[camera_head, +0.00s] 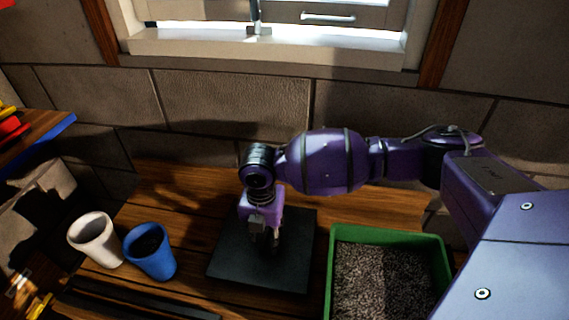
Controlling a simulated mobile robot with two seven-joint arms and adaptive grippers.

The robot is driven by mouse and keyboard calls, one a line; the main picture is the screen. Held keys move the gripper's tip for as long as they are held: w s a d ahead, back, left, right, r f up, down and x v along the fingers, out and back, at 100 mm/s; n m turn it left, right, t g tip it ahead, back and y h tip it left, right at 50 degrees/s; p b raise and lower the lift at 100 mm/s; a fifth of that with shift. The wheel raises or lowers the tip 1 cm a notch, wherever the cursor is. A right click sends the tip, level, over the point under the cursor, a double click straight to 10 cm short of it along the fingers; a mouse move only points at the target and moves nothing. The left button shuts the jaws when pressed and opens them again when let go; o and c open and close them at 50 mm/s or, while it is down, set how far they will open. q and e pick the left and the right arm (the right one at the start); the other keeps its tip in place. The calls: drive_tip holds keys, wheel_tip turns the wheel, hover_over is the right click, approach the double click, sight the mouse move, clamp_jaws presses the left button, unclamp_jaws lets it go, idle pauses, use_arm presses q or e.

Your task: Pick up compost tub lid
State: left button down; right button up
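A flat, dark, square panel, which looks like the compost tub lid (235,266), lies on the wooden bench. My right gripper (266,248) points down over the middle of the lid. Its fingers are small and dark against the lid, so I cannot tell whether they touch it or how far apart they are. To the right of the lid stands a green tub (390,236), open on top and filled with grey granular material. My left gripper is not in view.
A white cup (92,240) and a blue cup (150,254) stand left of the lid. A dark rail (130,302) runs along the front of the wooden bench (180,190). A block wall (230,98) and a window (300,35) are behind.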

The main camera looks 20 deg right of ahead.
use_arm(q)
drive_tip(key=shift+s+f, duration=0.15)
use_arm(e)
drive_tip(key=shift+w+r, duration=0.1)
drive_tip(key=shift+c, duration=0.6)
clamp_jaws()
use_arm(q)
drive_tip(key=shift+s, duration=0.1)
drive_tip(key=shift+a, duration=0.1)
use_arm(e)
drive_tip(key=shift+r, duration=0.15)
